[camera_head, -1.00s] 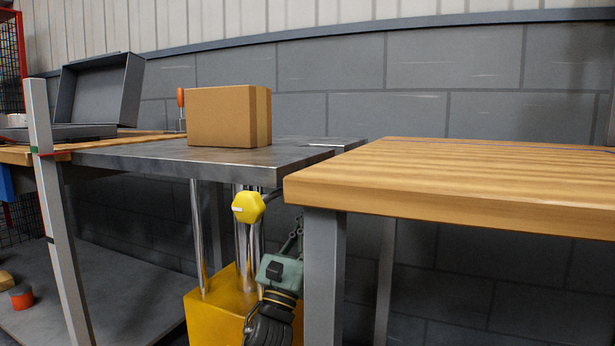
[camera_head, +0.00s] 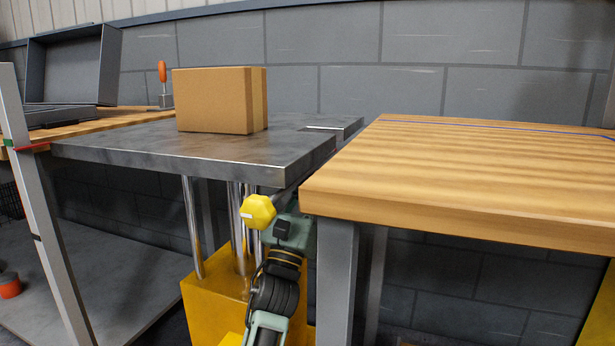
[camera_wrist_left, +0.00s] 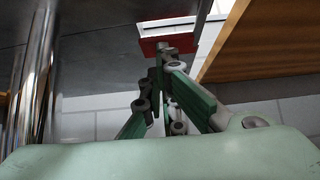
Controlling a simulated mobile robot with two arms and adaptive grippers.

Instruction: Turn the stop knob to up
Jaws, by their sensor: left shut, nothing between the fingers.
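A yellow hexagonal knob (camera_head: 258,212) with a small white mark shows under the front edge of the grey metal platform (camera_head: 200,152) in the head view. My left gripper (camera_head: 291,207) is just right of it in the picture, under the platform's right corner, its fingers mostly hidden. In the left wrist view my left gripper (camera_wrist_left: 162,62) is shut and empty, its fingers pointing up toward a red part (camera_wrist_left: 180,44) at the platform's edge. The fingertips overlap the red part; I cannot tell whether they touch. The yellow knob does not show there. My right gripper is not in view.
A cardboard box (camera_head: 215,100) stands on the platform. A wooden table (camera_head: 450,185) stands close on the right, its grey leg (camera_head: 336,285) beside my arm. Shiny posts (camera_head: 192,228) and a yellow base (camera_head: 212,310) are below the platform.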

